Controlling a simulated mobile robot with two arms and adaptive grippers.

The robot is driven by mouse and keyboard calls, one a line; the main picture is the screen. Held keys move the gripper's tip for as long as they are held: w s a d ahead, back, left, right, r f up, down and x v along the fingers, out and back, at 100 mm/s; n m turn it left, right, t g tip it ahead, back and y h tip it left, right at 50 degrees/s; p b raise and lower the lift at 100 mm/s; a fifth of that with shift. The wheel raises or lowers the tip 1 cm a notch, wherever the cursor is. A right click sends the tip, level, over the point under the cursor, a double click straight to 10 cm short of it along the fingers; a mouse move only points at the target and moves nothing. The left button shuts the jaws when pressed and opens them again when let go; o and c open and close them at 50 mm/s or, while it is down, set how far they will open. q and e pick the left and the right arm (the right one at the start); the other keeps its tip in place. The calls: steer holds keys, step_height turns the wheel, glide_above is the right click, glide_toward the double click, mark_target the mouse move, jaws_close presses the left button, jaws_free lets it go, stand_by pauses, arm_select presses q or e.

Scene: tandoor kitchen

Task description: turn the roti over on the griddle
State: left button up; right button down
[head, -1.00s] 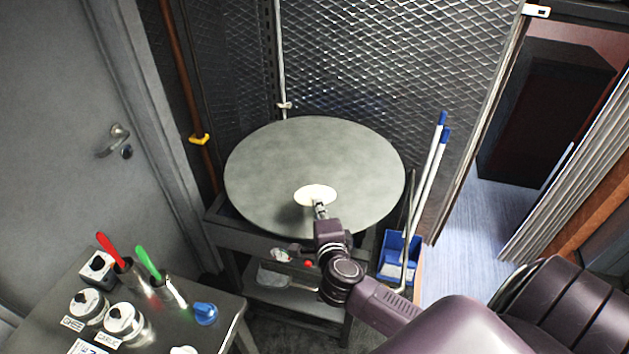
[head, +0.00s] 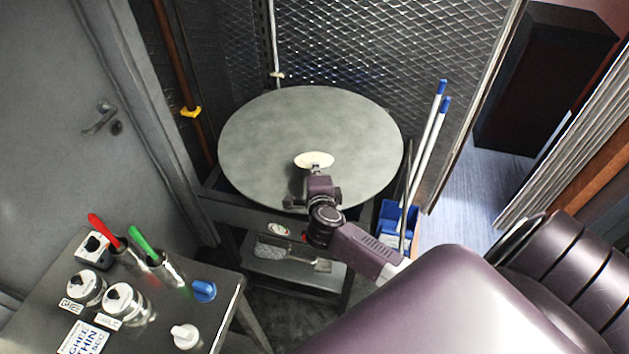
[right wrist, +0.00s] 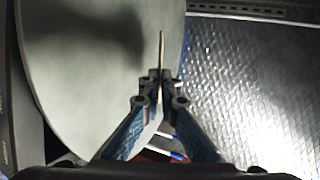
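The round grey griddle (head: 260,130) fills the middle of the head view. The pale roti (head: 314,158) shows over its near half, with a dark shadow on the griddle below it, so it looks held clear of the plate. My right gripper (head: 316,171) reaches in from the near side and meets the roti's near edge. In the right wrist view, the fingertips (right wrist: 160,76) are closed together on the roti (right wrist: 162,50), which shows edge-on as a thin line. The wrist view shows the griddle (right wrist: 70,50) at left. My left gripper is not in view.
A side table (head: 225,285) at lower left holds jars, a red-handled and a green-handled tool, and a blue knob-like item (head: 204,291). A blue bin (head: 392,217) with upright poles stands right of the griddle. A mesh wall (head: 380,50) is behind it.

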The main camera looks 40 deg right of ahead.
step_height(320, 180, down, 2)
steer(key=shift+f+b, duration=0.15)
steer(key=shift+b, duration=0.45)
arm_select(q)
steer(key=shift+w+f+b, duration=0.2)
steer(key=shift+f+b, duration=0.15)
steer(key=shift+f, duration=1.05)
arm_select(e)
steer(key=shift+f, duration=0.7)
steer(key=c, duration=2.6)
jaws_free()
steer(key=shift+c, duration=0.2)
steer(key=o, duration=0.3)
steer(key=p+v, duration=0.5)
steer(key=v, duration=0.2)
steer(key=shift+r, duration=0.15)
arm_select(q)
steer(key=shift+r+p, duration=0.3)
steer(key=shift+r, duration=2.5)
arm_select(e)
steer(key=shift+s+a, duration=0.3)
steer(key=shift+s, duration=0.1)
